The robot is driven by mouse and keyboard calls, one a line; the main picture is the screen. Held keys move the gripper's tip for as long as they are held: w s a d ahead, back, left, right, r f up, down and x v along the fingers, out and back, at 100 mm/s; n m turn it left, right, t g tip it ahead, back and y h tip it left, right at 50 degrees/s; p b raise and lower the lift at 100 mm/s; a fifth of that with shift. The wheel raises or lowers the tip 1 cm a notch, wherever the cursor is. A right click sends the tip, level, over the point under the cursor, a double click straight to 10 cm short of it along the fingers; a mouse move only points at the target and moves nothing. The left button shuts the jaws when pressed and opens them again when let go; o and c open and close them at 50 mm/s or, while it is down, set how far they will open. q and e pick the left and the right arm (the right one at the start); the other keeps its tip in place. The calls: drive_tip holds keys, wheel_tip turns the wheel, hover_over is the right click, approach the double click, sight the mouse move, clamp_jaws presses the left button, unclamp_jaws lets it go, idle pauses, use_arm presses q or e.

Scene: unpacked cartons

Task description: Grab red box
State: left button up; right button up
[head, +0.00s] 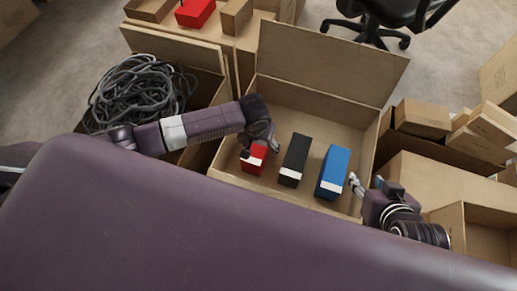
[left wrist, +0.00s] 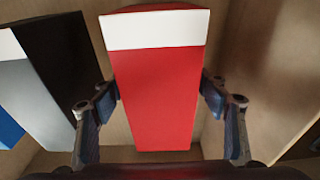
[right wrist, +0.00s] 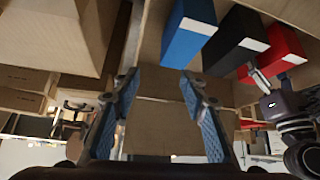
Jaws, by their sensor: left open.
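The red box (head: 255,158) with a white end band stands at the left inside an open carton (head: 320,110). In the left wrist view the red box (left wrist: 155,85) stands between the two fingers of my left gripper (left wrist: 160,105). The fingers are open, one on each side, with small gaps visible. In the head view my left gripper (head: 262,147) is over the red box and hides part of it. My right gripper (head: 354,184) is at the carton's right side; in the right wrist view its fingers (right wrist: 157,100) are apart with nothing between them.
A black box (head: 294,160) and a blue box (head: 333,172) stand in the same carton, right of the red box. A carton of grey cable (head: 140,92) is at the left. Another red box (head: 195,12) lies in a far carton. Cardboard boxes (head: 423,118) crowd the right.

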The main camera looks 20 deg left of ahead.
use_arm(q)
drive_tip(key=shift+f, duration=0.8)
use_arm(e)
drive_tip(key=shift+t+y, duration=0.3)
drive_tip(key=shift+t, duration=0.6)
drive_tip(key=w+r, duration=0.1)
drive_tip(key=w+a+r, duration=0.1)
drive_tip(key=w, duration=0.1)
drive_tip(key=shift+w+a+r, duration=0.1)
drive_tip(key=shift+w+r, duration=0.1)
drive_tip(key=shift+r, duration=0.1)
use_arm(q)
drive_tip(key=c, duration=1.5)
drive_tip(key=shift+w, duration=0.1)
drive_tip(key=shift+c, duration=0.7)
drive_tip(key=shift+r, duration=0.1)
